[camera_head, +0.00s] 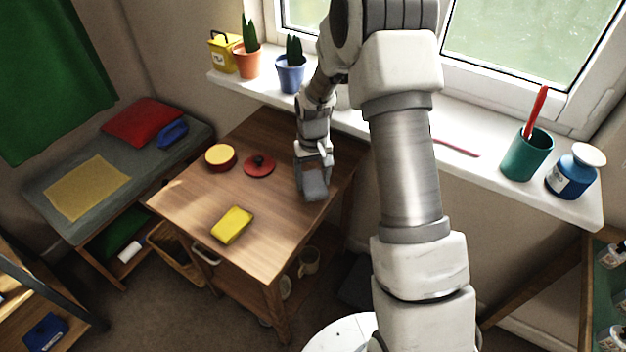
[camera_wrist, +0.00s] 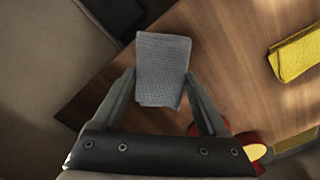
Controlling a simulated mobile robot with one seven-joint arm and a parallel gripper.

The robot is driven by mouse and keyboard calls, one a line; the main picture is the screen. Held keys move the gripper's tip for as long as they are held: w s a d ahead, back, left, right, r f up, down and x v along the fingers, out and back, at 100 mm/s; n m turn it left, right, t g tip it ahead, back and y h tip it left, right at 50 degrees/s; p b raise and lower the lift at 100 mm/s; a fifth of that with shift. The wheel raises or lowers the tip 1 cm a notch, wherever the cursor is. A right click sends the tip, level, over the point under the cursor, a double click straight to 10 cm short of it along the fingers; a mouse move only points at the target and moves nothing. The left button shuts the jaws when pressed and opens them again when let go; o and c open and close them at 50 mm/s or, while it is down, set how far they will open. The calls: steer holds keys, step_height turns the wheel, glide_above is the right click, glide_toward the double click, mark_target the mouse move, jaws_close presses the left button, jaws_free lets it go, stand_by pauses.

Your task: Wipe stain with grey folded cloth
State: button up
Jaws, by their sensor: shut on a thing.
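The grey folded cloth (camera_head: 314,184) is in my gripper (camera_head: 312,168) over the right part of the wooden table (camera_head: 190,200) in the head view. In the wrist view the cloth (camera_wrist: 163,68) sits between the two fingers of my gripper (camera_wrist: 160,88), which are shut on it. I cannot tell whether the cloth touches the tabletop. No stain can be made out in either view; the cloth and arm hide part of the table.
A yellow folded cloth (camera_head: 232,225) lies near the table's front. A red pot with a yellow top (camera_head: 220,157) and a red lid (camera_head: 259,165) stand left of my gripper. The windowsill (camera_head: 470,140) behind holds potted plants and a green cup (camera_head: 525,153).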

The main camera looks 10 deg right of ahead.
steer(key=shift+r+p, duration=0.6)
steer(key=shift+r, duration=0.65)
steer(key=shift+r+p, duration=1.1)
steer(key=shift+r, duration=0.45)
